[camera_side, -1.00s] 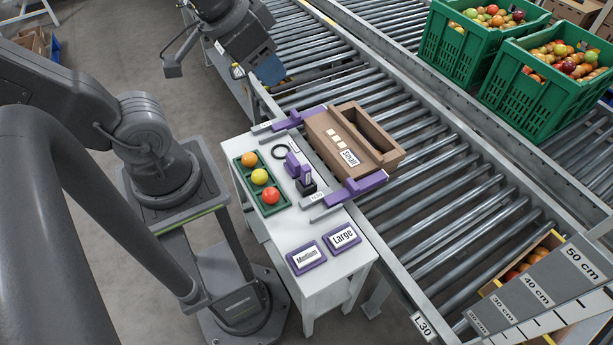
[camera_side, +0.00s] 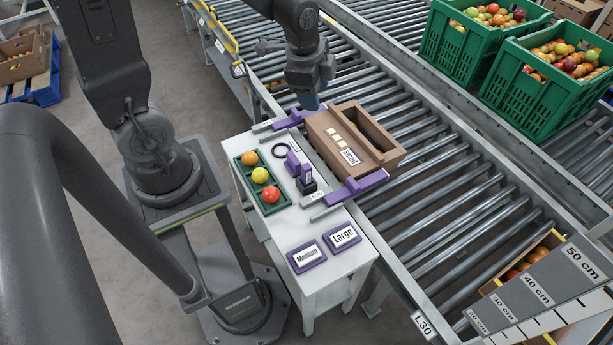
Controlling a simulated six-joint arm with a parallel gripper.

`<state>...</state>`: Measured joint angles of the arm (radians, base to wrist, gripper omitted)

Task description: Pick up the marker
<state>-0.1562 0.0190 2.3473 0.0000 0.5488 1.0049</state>
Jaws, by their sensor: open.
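On the white side table (camera_side: 325,265), a small upright purple item (camera_side: 306,174) stands in a dark holder (camera_side: 307,188); it may be the marker, but it is too small to tell. A purple block (camera_side: 292,163) stands just behind it. My gripper (camera_side: 311,104) is open and points down near the back left corner of the brown carton (camera_side: 345,168) labelled Small. It is behind and above the purple items, apart from them. Its fingertips are small and partly hidden here.
A dark ring (camera_side: 281,150) lies behind the purple block. Medium (camera_side: 307,256) and Large (camera_side: 342,236) purple label plates lie in front. Purple clamps (camera_side: 358,188) flank the carton beside the roller conveyor (camera_side: 440,215).

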